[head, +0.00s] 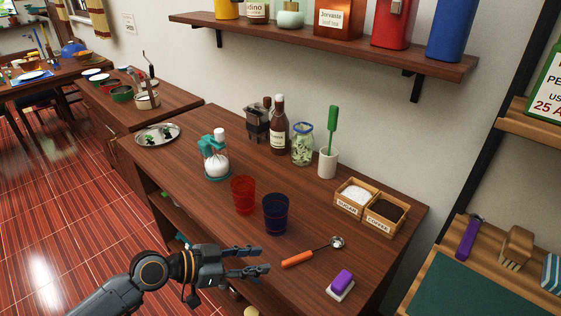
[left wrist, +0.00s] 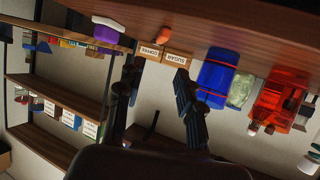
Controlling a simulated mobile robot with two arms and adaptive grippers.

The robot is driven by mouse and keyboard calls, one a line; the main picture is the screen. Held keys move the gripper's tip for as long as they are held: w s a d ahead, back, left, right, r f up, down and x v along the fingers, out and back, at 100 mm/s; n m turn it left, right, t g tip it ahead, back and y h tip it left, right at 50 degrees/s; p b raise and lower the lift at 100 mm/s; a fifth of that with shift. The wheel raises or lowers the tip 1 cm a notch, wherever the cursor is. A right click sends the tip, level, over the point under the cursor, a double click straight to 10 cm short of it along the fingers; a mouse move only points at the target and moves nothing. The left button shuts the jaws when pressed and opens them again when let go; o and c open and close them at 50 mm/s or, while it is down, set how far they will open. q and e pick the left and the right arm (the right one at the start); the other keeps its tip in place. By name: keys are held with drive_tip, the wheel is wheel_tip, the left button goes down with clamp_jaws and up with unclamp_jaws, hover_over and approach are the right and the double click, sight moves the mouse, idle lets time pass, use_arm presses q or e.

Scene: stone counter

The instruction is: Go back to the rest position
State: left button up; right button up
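My left gripper (head: 266,261) is held out near the front edge of the brown wooden counter (head: 320,210), left of the orange-handled spoon. Its two fingers are parted with nothing between them. The left wrist view, which looks upside down, also shows the parted, empty fingers (left wrist: 157,88). A red glass (head: 243,195) and a dark blue glass (head: 276,214) stand on the counter beyond the gripper, apart from it. My right gripper is in neither view.
The orange-handled spoon (head: 312,252) and a purple sponge (head: 342,283) lie near the counter's front. Sugar (head: 352,197) and coffee (head: 385,213) boxes stand at the right. A teal-topped bottle (head: 215,157) stands further left. Red floor (head: 60,220) lies open on the left.

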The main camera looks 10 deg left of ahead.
use_arm(q)
drive_tip(key=s+d+f+n+g+y, duration=0.2)
drive_tip(key=s+f+y, duration=0.2)
drive_tip(key=s+f, duration=0.55)
drive_tip(key=s+a+f+n+g+y, duration=0.1)
drive_tip(key=s+a+n+g+y, duration=0.1)
drive_tip(key=s+a+n+y, duration=0.8)
drive_tip(key=s+a+f+m+h, duration=0.1)
drive_tip(key=s+f, duration=0.1)
drive_tip(key=f, duration=1.1)
drive_tip(key=s+f+m+h, duration=0.2)
drive_tip(key=f, duration=1.2)
drive_tip(key=s+a+f+g, duration=0.2)
drive_tip(key=s+a+f, duration=0.1)
drive_tip(key=s+f, duration=1.2)
drive_tip(key=shift+s+f, duration=0.25)
drive_tip(key=shift+s, duration=0.65)
